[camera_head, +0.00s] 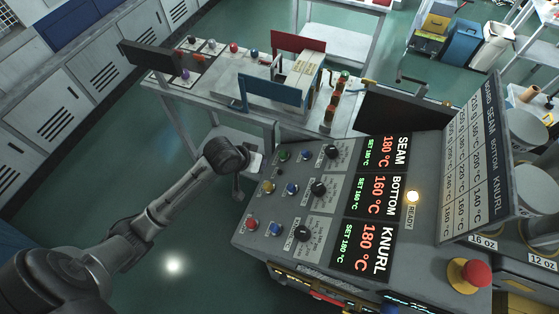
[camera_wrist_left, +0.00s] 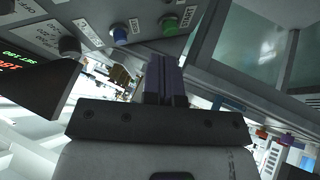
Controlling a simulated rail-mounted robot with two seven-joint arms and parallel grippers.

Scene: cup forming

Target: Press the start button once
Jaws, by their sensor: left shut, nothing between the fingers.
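The green button also shows in the wrist view (camera_wrist_left: 168,25), just beyond my fingertips. My left gripper (camera_head: 259,163) is close to the panel's left edge, left of the green button. In the wrist view its dark fingers (camera_wrist_left: 163,62) are together and empty. I see no clear contact with the button. My right gripper is not in view.
Blue buttons (camera_head: 306,155), a yellow button (camera_head: 268,187), a red button (camera_head: 252,224) and black knobs (camera_head: 319,189) are close by. The READY lamp (camera_head: 413,197) glows. A red mushroom button (camera_head: 475,273) is at the right. A workbench (camera_head: 215,70) stands behind.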

